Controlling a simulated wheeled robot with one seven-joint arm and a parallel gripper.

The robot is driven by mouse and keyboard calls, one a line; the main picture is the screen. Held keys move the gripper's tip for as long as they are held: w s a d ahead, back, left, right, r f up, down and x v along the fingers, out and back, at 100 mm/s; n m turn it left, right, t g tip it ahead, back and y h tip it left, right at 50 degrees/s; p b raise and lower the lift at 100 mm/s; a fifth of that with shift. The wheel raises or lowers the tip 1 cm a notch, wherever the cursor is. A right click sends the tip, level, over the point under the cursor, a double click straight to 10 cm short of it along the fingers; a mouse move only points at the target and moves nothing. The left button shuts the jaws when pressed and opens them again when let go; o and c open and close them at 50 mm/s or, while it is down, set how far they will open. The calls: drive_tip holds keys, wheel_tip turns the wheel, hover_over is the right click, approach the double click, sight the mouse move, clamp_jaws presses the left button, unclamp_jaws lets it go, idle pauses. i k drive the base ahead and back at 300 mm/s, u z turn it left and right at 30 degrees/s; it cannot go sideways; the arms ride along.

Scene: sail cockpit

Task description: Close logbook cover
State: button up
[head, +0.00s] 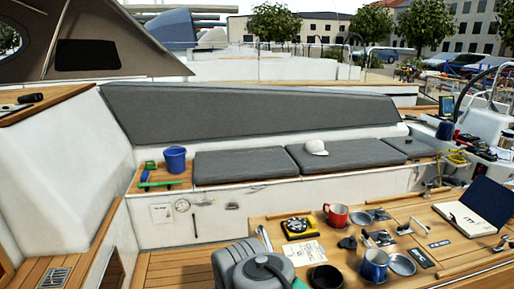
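The logbook (468,219) lies open on the wooden cockpit table at the right of the head view. Its white pages face up, with small dark writing on them. Its dark blue cover (489,200) stands raised and tilted back along the far right side of the pages, and its right end is near the picture edge. Grey rounded parts of my arm show at the bottom middle, left of the table and well apart from the logbook. My gripper's fingers cannot be seen.
The table (425,215) also holds a red mug (336,215), a blue mug (375,264), a dark bowl (325,278), metal dishes, a yellow-black instrument (298,227) and a printed sheet (307,252). Small hardware lies left of the logbook. A cushioned bench (245,166) runs behind.

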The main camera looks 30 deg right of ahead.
sight(494, 201)
drive_tip(key=z, duration=3.6)
drive_tip(key=i, duration=5.2)
drive_tip(key=u, duration=4.6)
